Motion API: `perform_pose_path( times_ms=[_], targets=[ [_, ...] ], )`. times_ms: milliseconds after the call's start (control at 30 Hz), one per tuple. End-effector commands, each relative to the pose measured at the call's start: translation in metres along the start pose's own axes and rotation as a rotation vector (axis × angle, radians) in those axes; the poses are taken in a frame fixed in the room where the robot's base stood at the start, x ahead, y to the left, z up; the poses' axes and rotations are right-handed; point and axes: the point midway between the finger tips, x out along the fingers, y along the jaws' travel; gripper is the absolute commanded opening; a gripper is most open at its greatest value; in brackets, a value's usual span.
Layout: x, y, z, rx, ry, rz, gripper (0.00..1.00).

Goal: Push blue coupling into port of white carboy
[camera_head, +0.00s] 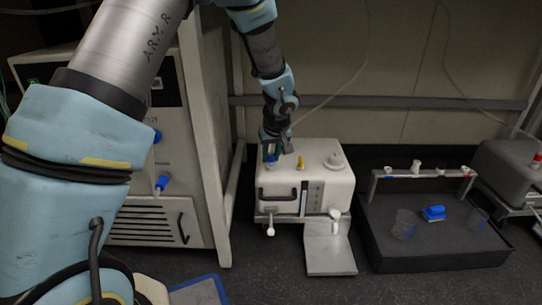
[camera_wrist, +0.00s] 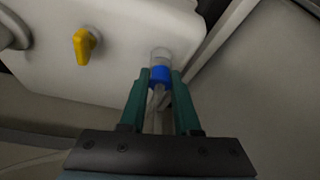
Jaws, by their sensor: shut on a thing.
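The white carboy (camera_head: 322,181) stands in the middle of the head view, with a yellow fitting (camera_head: 300,162) and a round cap (camera_head: 336,160) on its top. In the wrist view the carboy (camera_wrist: 125,50) fills the upper left, with the yellow fitting (camera_wrist: 84,45) on it. My gripper (camera_wrist: 161,78) is shut on the blue coupling (camera_wrist: 160,76), its green fingers on either side. A clear cylindrical piece (camera_wrist: 160,55) shows just beyond the coupling, over the carboy's edge. I cannot tell whether the coupling is seated in the port. In the head view my gripper (camera_head: 272,150) is at the carboy's top left corner.
A white cabinet (camera_head: 205,140) with blue knobs stands close on the left. A black tray (camera_head: 440,250) on the right holds clear cups and a blue item (camera_head: 433,213). A grey carboy (camera_head: 507,168) is at the far right. A thin tube (camera_head: 330,98) rises behind my gripper.

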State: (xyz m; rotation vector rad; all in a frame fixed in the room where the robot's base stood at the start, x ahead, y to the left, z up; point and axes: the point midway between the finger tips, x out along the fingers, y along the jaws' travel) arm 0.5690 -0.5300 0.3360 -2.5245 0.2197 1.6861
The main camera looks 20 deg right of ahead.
Motion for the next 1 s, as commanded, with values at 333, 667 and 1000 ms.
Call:
perform_pose_path(
  times_ms=[333,667,1000],
  targets=[
    [0.0,0.0,0.0,0.0,-0.001,0.0,0.61],
    [-0.003,0.0,0.0,0.0,0.0,0.0,0.66],
    [-0.06,0.001,-0.002,0.001,0.001,0.001,0.66]
  ],
)
